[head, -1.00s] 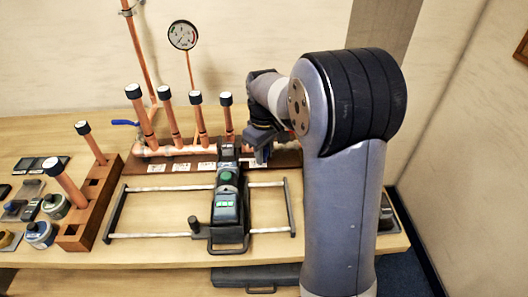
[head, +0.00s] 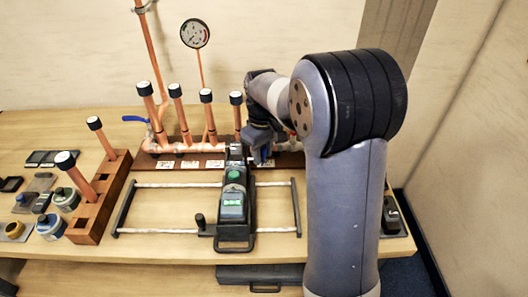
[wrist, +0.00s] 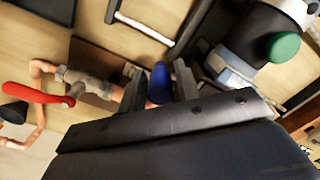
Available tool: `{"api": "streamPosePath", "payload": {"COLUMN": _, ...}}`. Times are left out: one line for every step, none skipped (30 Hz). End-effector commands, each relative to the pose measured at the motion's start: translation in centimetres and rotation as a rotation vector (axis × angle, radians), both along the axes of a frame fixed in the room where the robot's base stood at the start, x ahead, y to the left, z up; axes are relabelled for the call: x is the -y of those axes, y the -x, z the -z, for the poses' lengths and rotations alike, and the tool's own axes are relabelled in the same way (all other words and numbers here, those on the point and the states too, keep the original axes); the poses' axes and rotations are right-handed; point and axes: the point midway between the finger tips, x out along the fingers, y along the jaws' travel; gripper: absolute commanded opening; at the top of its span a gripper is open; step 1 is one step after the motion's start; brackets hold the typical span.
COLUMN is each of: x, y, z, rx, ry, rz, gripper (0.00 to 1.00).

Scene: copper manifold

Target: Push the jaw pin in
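The black press tool (head: 233,205) lies across two pale rails on the bench, with a green button and a lit green display. Its round green button (wrist: 284,46) also shows in the wrist view at upper right. My gripper (head: 262,148) is by the tool's far end, partly hidden by my arm. In the wrist view my gripper (wrist: 160,86) has a blue rounded piece (wrist: 160,82), apparently the jaw pin's head, between its two grey fingers, with no clear gap on either side. The pin's shaft and its hole are hidden.
A copper manifold (head: 180,148) with black-capped upright pipes and a gauge (head: 195,33) stands behind the tool. A wooden rack (head: 103,205) with two capped pipes stands at left, beside jars and small items. A red handle (wrist: 32,95) shows in the wrist view.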

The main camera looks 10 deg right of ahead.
Motion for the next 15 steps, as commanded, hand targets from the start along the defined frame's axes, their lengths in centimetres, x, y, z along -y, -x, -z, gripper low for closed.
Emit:
{"api": "streamPosePath", "payload": {"x": 0.0, "y": 0.0, "z": 0.0, "rx": -0.001, "ry": -0.001, "rz": 0.000, "gripper": 0.36}}
{"api": "streamPosePath", "payload": {"x": 0.0, "y": 0.0, "z": 0.0, "rx": -0.001, "ry": 0.000, "rz": 0.000, "gripper": 0.38}}
{"api": "streamPosePath", "payload": {"x": 0.0, "y": 0.0, "z": 0.0, "rx": -0.001, "ry": 0.000, "rz": -0.001, "gripper": 0.41}}
{"api": "streamPosePath", "payload": {"x": 0.0, "y": 0.0, "z": 0.0, "rx": -0.001, "ry": 0.000, "rz": -0.001, "gripper": 0.43}}
{"api": "streamPosePath", "payload": {"x": 0.0, "y": 0.1, "z": 0.0, "rx": -0.003, "ry": -0.001, "rz": -0.001, "gripper": 0.43}}
{"api": "streamPosePath", "payload": {"x": 0.0, "y": 0.1, "z": 0.1, "rx": -0.003, "ry": -0.001, "rz": -0.001, "gripper": 0.43}}
{"api": "streamPosePath", "payload": {"x": 0.0, "y": 0.1, "z": 0.1, "rx": -0.003, "ry": -0.001, "rz": -0.001, "gripper": 0.43}}
{"api": "streamPosePath", "payload": {"x": 0.0, "y": 0.1, "z": 0.1, "rx": -0.003, "ry": -0.001, "rz": -0.001, "gripper": 0.43}}
{"api": "streamPosePath", "payload": {"x": 0.0, "y": 0.1, "z": 0.1, "rx": -0.004, "ry": 0.000, "rz": -0.001, "gripper": 0.43}}
{"api": "streamPosePath", "payload": {"x": 0.0, "y": 0.1, "z": 0.1, "rx": -0.004, "ry": 0.000, "rz": -0.002, "gripper": 0.43}}
{"api": "streamPosePath", "payload": {"x": 0.0, "y": 0.1, "z": 0.0, "rx": -0.003, "ry": -0.001, "rz": -0.002, "gripper": 0.43}}
{"api": "streamPosePath", "payload": {"x": 0.0, "y": 0.1, "z": -0.2, "rx": -0.003, "ry": -0.001, "rz": -0.002, "gripper": 0.43}}
{"api": "streamPosePath", "payload": {"x": 0.0, "y": 0.0, "z": -0.4, "rx": -0.001, "ry": 0.000, "rz": -0.002, "gripper": 0.43}}
{"api": "streamPosePath", "payload": {"x": 0.0, "y": 0.0, "z": -0.7, "rx": -0.001, "ry": 0.000, "rz": -0.002, "gripper": 0.43}}
{"api": "streamPosePath", "payload": {"x": 0.0, "y": 0.0, "z": -1.1, "rx": -0.001, "ry": -0.001, "rz": -0.002, "gripper": 0.43}}
